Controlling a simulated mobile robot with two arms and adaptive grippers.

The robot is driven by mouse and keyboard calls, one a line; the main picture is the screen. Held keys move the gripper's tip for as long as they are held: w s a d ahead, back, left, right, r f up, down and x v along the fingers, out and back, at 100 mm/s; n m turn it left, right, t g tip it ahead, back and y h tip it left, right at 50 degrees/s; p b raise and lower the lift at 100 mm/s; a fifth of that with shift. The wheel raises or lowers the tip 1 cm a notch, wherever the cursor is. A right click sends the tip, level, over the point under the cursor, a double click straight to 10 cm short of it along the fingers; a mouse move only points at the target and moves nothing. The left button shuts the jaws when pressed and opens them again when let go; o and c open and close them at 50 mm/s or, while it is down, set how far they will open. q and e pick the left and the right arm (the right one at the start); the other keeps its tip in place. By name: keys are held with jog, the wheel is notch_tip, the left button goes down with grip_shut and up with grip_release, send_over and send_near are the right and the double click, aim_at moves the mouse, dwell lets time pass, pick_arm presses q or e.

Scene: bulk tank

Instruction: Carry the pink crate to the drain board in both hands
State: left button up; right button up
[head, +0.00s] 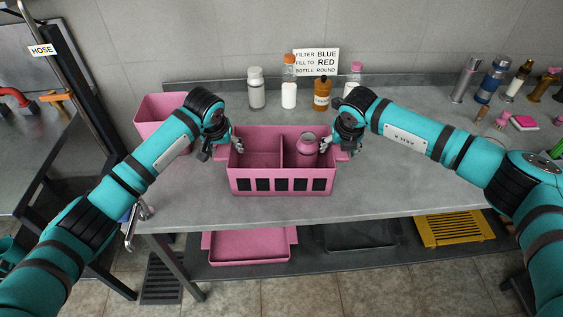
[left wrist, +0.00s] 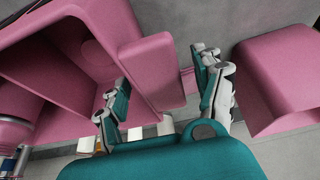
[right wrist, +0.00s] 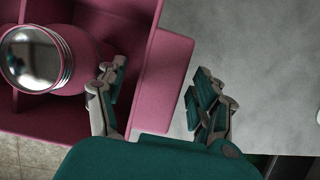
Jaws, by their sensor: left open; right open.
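The pink crate (head: 283,181) stands on the grey counter (head: 400,180), upright, with a divider inside. A pink jar with a metallic top (head: 307,145) stands in its right compartment. My left gripper (head: 223,149) is open at the crate's left end; in the left wrist view its fingers (left wrist: 165,95) are on either side of the crate's end ledge. My right gripper (head: 338,148) is open at the right end; in the right wrist view its fingers (right wrist: 155,90) straddle the right ledge, with a gap on the outer side. I cannot identify the drain board for certain; a steel surface (head: 25,65) is at far left.
A pink bin (head: 150,111) stands just left of the crate. Bottles, including a brown one (head: 322,94), and a sign (head: 316,62) are behind. More bottles and a pink item (head: 524,122) are at right. A hose post (head: 55,60) and a gap separate the steel surface from the counter.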

pick_arm(q)
grip_shut()
pick_arm(e)
grip_shut()
